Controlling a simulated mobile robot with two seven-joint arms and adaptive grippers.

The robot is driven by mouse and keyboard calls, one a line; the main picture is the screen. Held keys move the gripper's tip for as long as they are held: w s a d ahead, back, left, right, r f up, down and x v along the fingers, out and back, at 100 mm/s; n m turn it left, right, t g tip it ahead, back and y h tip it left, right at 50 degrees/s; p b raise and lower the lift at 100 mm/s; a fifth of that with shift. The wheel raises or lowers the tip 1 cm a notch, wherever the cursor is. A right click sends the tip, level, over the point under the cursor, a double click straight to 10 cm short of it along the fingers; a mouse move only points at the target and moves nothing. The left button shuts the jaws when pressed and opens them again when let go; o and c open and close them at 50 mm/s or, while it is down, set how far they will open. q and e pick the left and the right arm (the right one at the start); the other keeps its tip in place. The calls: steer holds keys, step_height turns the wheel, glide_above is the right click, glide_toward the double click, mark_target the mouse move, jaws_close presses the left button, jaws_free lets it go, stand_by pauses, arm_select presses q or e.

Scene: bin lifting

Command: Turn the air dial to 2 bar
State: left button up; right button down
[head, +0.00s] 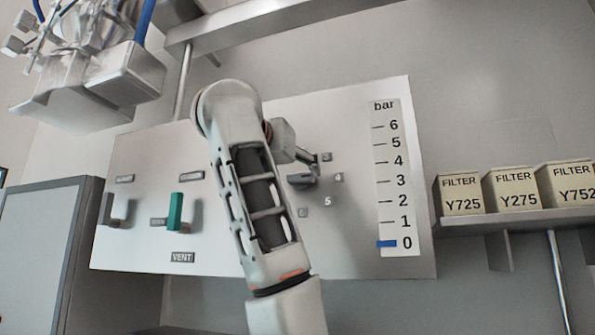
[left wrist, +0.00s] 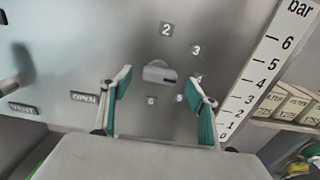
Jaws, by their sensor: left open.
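The air dial (head: 302,181) is a small grey knob on the pale wall panel, with number tags around it. In the left wrist view the dial (left wrist: 158,73) shows a dark mark on its right side, with tags 2 to 6 around it. My left gripper (head: 313,160) is beside the dial in the head view, partly hiding it. In the left wrist view my left gripper (left wrist: 162,92) is open, its green-padded fingers spread to either side with the dial ahead between them. Contact cannot be told. The bar scale (head: 393,160) has its blue marker (head: 387,244) at 0.
A green handle (head: 174,212) and a grey handle (head: 107,209) stick out at the panel's left. Filter boxes (head: 511,191) stand on a shelf at the right. Metal equipment (head: 110,75) hangs at the upper left. My arm covers the panel's middle.

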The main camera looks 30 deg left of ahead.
mark_target(298, 174)
arm_select(q)
steer(key=shift+x, duration=1.15)
steer(key=shift+w+p, duration=0.3)
steer(key=shift+w, duration=0.2)
arm_select(e)
steer(key=shift+w+r, duration=0.3)
steer(key=shift+r, duration=0.2)
steer(key=shift+w+r, duration=0.3)
steer(key=shift+r, duration=0.2)
arm_select(q)
steer(key=shift+c, duration=0.4)
steer(key=c, duration=1)
steer(key=shift+c, duration=0.2)
arm_select(e)
steer(key=shift+s+f, duration=0.1)
steer(key=shift+f, duration=0.1)
steer(key=shift+f, duration=0.15)
